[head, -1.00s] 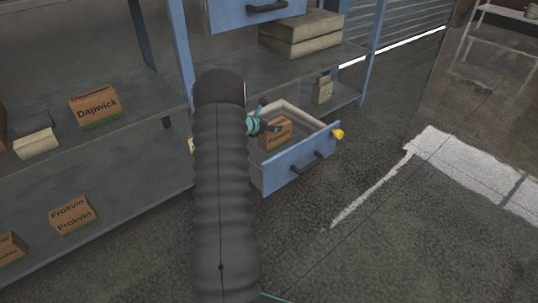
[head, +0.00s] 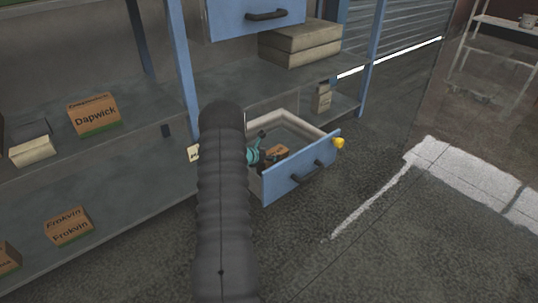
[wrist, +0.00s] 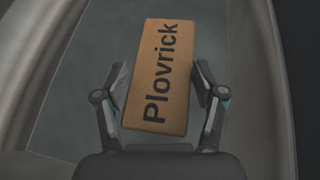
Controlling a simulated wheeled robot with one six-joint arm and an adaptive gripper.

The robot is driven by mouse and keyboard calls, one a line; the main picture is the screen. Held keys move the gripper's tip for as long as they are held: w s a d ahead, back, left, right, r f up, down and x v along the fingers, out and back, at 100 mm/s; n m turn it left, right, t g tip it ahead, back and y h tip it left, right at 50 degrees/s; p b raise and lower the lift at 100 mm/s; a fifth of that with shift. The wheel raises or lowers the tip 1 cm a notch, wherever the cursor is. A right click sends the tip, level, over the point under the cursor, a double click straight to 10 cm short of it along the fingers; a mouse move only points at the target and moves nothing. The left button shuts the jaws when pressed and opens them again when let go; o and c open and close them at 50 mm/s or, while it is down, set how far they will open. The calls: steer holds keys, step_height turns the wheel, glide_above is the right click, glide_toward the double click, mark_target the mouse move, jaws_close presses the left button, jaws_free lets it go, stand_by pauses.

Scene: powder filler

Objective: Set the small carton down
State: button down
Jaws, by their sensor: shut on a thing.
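The small carton (wrist: 158,75) is brown and reads "Plovrick" in the wrist view. It lies between the two fingers of my gripper (wrist: 160,85), which is shut on it. In the head view the carton (head: 278,152) is low inside an open blue-fronted drawer (head: 302,178), and my gripper (head: 266,153) reaches in from the left. My arm hides part of the drawer's left side. I cannot tell whether the carton's underside touches the drawer floor.
A carton marked "Dapwick" (head: 94,115) and a cream box (head: 32,151) stand on the left shelf. A "Frokvin" carton (head: 68,227) stands lower down. Flat boxes (head: 300,45) lie above the drawer. The floor (head: 420,240) at right is clear.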

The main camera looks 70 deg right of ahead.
steer(key=shift+r, duration=0.1)
steer(key=shift+c, duration=0.5)
jaws_free()
steer(key=shift+a+r, duration=0.1)
steer(key=shift+a, duration=0.1)
steer(key=p+v, duration=0.1)
steer(key=v, duration=1)
steer(key=shift+a, duration=0.25)
steer(key=shift+w+r, duration=0.2)
